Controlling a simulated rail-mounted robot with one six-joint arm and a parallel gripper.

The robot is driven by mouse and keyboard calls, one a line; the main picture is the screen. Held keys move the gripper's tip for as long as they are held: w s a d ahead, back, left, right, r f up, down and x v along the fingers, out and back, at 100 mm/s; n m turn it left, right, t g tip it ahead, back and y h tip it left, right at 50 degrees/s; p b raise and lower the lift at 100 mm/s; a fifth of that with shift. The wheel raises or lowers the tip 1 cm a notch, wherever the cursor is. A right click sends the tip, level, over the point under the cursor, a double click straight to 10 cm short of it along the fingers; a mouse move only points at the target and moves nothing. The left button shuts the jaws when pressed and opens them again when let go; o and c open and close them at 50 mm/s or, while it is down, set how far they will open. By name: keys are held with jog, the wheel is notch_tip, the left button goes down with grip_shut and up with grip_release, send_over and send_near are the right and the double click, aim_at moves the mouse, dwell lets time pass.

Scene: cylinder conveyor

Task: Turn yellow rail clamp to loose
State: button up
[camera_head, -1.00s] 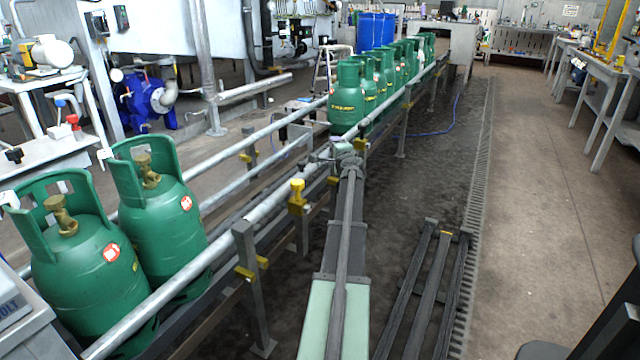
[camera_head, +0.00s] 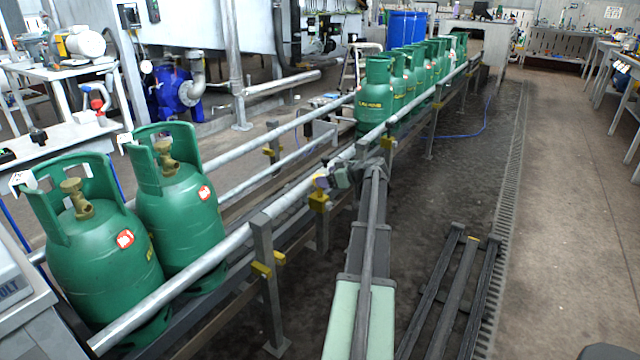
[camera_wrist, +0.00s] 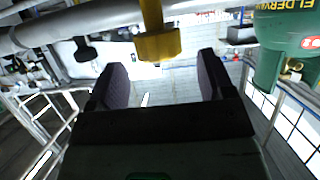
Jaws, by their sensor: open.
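The yellow rail clamp (camera_head: 319,201) sits on the near rail, in the middle of the head view, and my gripper (camera_head: 328,180) is right at its upper part, partly covering it. In the wrist view the clamp (camera_wrist: 160,44) shows as a yellow stem with a wider block at its lower end. My gripper (camera_wrist: 163,72) is open there, with dark fingers to the left and right of the block. The block lies just beyond the fingertips, roughly centred between them. I see no contact.
Two green gas cylinders (camera_head: 180,220) stand between the rails at the left. A row of green cylinders (camera_head: 377,95) stands farther along the conveyor. The near rail (camera_head: 215,250) runs close by my gripper. Another yellow clamp (camera_head: 268,266) is on the nearer post.

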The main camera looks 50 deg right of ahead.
jog(key=x, duration=0.3)
jog(key=shift+w+f+b, duration=0.1)
jog(key=shift+w+b, duration=0.25)
jog(key=shift+b, duration=0.05)
jog(key=shift+c, duration=0.2)
jog(key=c, duration=0.9)
